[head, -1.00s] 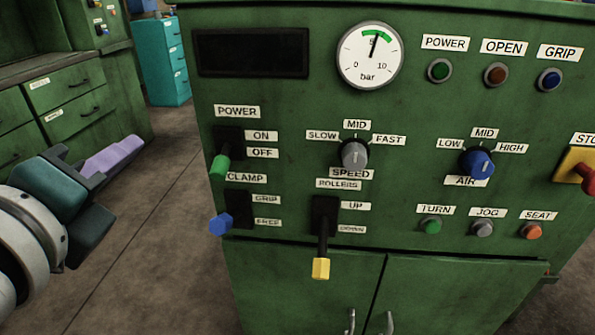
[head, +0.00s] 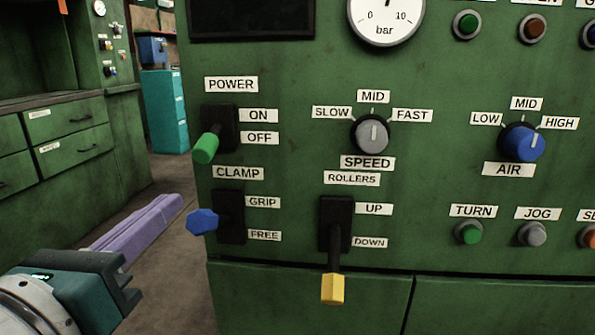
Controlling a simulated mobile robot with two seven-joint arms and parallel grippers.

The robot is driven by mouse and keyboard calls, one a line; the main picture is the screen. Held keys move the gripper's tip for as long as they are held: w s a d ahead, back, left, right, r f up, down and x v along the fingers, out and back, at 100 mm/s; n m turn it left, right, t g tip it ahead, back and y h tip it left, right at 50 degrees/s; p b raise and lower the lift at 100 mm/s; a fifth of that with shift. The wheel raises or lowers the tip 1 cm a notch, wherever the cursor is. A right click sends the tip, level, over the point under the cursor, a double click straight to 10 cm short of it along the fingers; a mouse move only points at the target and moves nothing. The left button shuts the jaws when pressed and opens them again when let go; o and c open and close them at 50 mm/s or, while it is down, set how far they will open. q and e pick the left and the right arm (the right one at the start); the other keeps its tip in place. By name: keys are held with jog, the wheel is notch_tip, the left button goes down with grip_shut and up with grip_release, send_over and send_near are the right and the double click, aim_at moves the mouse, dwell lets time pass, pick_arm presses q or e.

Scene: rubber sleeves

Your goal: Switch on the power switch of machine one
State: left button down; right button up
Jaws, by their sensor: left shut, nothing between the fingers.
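The power switch is a lever with a green handle (head: 206,148) on a black plate (head: 229,122), under the POWER label on the green machine panel. Its handle sticks out and tilts down, level with or just below the OFF label (head: 260,138); the ON label (head: 258,115) is above. My left gripper (head: 172,206) is at the lower left, its purple fingers shut and empty, pointing up and right. Its tips are apart from the lever, below and left of the green handle in the picture. My right gripper is not in view.
Just below is the CLAMP lever with a blue knob (head: 202,222), close to my fingertips in the picture. The ROLLERS lever with a yellow knob (head: 333,288) hangs down to its right. Dials and buttons fill the panel's right. Floor shows left of the machine, before green drawers (head: 75,136).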

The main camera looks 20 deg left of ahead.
aim_at(211, 141)
pick_arm(q)
jog(key=w, duration=0.3)
jog(key=w+a, duration=0.1)
jog(key=w, duration=0.2)
jog(key=w+a+p, duration=0.1)
jog(key=w, duration=0.3)
jog(key=shift+s, duration=0.1)
jog(key=shift+d+r, duration=0.1)
